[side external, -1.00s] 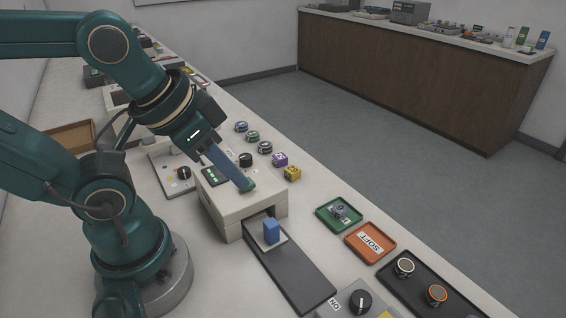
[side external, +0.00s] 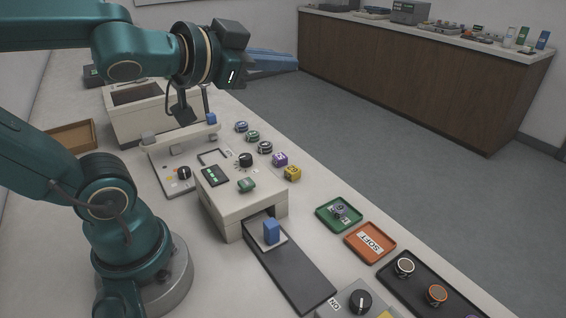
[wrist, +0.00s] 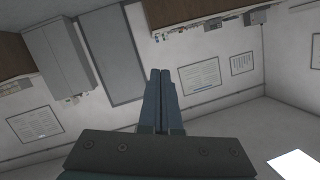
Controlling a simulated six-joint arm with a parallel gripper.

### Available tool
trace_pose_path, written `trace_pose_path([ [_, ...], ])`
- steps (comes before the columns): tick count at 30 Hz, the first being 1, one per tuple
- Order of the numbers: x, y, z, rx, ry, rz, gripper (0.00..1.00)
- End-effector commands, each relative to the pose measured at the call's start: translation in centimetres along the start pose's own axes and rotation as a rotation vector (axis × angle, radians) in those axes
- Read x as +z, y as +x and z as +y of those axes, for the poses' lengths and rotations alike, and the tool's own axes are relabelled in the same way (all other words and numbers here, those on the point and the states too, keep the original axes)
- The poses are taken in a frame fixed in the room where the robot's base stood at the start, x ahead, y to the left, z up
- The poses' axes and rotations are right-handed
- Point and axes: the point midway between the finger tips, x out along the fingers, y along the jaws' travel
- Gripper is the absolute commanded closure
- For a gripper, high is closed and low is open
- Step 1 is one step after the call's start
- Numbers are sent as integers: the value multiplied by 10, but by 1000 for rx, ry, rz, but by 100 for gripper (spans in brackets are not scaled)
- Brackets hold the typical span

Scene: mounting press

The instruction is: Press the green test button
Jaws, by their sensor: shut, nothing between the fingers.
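The green test button (side external: 247,185) sits on the top of the cream press (side external: 234,207), near its front edge, and nothing covers it. My gripper (side external: 297,65) is raised well above and away from the button, pointing to the right and nearly level. Its blue fingers are closed together and empty. In the wrist view my gripper (wrist: 161,72) shows both fingers side by side, aimed at the far wall. The press also has a small panel with green lights (side external: 215,176) and a black knob (side external: 245,160).
Green (side external: 325,222) and orange (side external: 355,250) trays sit farther front.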

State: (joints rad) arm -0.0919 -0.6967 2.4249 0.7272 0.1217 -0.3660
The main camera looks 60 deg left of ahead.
Motion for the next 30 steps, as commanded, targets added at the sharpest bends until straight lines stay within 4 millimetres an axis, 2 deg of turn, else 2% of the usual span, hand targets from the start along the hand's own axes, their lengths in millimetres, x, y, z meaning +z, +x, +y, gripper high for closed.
trace_pose_path([
  [3, -28, 5, -4, 16, 123, 153, 100],
  [6, -43, 5, 2, 67, 234, 251, 100],
  [11, -46, 3, 19, 203, 411, 334, 100],
  [14, -34, 0, 30, 314, 513, 337, 100],
  [17, -12, -5, 38, 439, 600, 298, 100],
  [20, 18, -13, 41, 570, 667, 219, 100],
  [23, 51, -25, 37, 687, 708, 111, 100],
  [27, 91, -41, 19, 784, 725, -50, 100],
  [30, 103, -42, 5, 765, 713, -112, 100],
])
